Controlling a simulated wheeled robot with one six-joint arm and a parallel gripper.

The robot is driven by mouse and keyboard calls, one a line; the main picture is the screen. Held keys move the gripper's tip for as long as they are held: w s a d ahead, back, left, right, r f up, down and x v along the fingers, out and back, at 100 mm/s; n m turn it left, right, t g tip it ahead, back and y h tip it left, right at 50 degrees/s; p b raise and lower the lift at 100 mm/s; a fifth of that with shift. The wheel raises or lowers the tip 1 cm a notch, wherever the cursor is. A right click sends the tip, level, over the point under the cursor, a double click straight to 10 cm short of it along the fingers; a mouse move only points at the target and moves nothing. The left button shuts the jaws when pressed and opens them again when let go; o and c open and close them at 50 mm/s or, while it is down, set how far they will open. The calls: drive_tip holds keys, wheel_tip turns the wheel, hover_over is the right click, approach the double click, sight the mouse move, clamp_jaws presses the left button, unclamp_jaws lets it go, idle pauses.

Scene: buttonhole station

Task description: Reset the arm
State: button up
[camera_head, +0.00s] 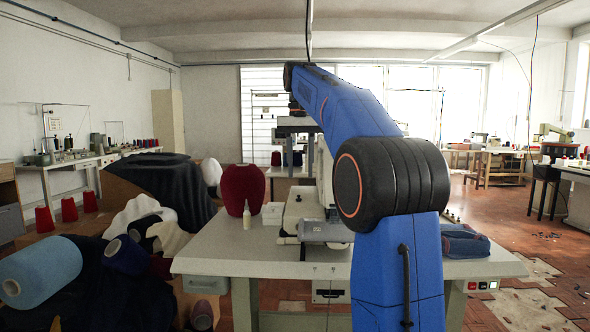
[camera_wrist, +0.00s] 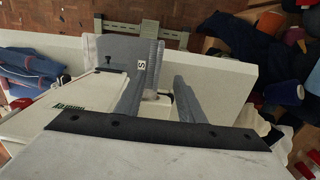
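My blue arm (camera_head: 385,200) rises over the front of the pale worktable (camera_head: 215,250) and bends away from me at the top, its far end above the sewing machine (camera_head: 325,180). My gripper is hard to make out in the head view against the machine and background. In the wrist view my gripper (camera_wrist: 162,85) shows two grey fingers with a clear gap between them, open, with nothing visibly held. The machine's pale body shows close below and beside the fingers; I cannot tell whether they touch it.
On the worktable stand a dark red cone (camera_head: 243,188), a small white bottle (camera_head: 247,216) and folded jeans (camera_head: 464,241). Large yarn cones (camera_head: 42,272) and dark cloth crowd the left. The floor (camera_head: 480,205) at right is mostly open, with some debris.

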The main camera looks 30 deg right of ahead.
drive_tip(key=s+a+f+n+t, duration=0.1)
drive_tip(key=s+a+f+n, duration=0.1)
drive_tip(key=s+a+f, duration=0.5)
drive_tip(key=s+a+f+n+t, duration=0.1)
drive_tip(key=s+a+f+n, duration=0.1)
drive_tip(key=s+a+f, duration=0.5)
drive_tip(key=s+a+f+n+t, duration=0.2)
drive_tip(key=s+a+f, duration=0.1)
drive_tip(key=s+f, duration=1.5)
wheel_tip(320, 180, down, 3)
drive_tip(key=shift+s+a+r+n+t, duration=0.1)
drive_tip(key=shift+s+a+n+t, duration=0.1)
drive_tip(key=shift+s+n+t, duration=0.2)
drive_tip(key=shift+c, duration=0.5)
